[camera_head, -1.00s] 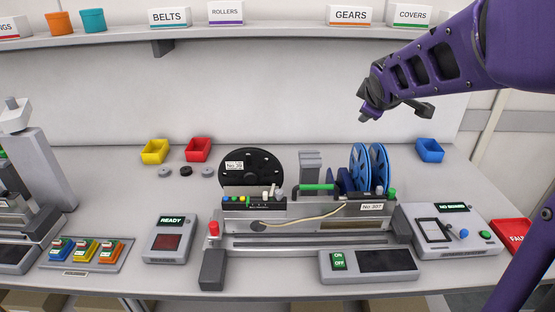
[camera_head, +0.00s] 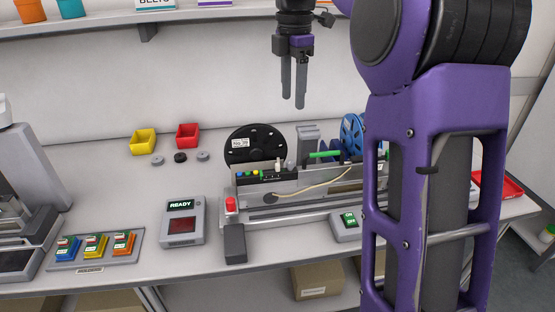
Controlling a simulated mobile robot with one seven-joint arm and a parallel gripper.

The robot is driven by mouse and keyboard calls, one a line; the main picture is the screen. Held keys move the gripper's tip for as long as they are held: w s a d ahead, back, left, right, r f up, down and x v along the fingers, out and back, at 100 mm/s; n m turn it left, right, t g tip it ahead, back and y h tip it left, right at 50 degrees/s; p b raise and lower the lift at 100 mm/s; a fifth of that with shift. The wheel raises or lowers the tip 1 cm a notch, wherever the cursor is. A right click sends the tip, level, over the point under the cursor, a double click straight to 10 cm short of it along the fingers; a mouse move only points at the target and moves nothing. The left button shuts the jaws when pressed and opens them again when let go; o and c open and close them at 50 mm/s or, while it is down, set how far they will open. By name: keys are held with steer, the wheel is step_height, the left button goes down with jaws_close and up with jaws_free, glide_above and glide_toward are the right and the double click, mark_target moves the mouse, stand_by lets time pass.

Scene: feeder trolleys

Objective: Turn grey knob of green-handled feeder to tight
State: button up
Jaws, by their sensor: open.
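The feeder (camera_head: 312,180) with the green handle (camera_head: 324,154) sits in a grey bed on the bench. A small grey knob (camera_head: 290,165) stands on its top near the left end of the handle, beside a white peg (camera_head: 278,163). Which way the knob is turned cannot be told. My purple arm hides the feeder's right end.
A black reel (camera_head: 254,146) and blue reels (camera_head: 353,133) rise behind the feeder. A red button (camera_head: 231,204) stands at its left, near a READY box (camera_head: 183,221). Yellow (camera_head: 144,142) and red (camera_head: 188,136) bins sit behind. A shelf (camera_head: 110,24) runs above.

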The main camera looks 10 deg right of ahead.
steer(key=b, duration=0.4)
glide_toward(291, 161)
step_height(291, 161, down, 9)
steer(key=shift+f, duration=0.1)
jaws_close()
stand_by(0.3)
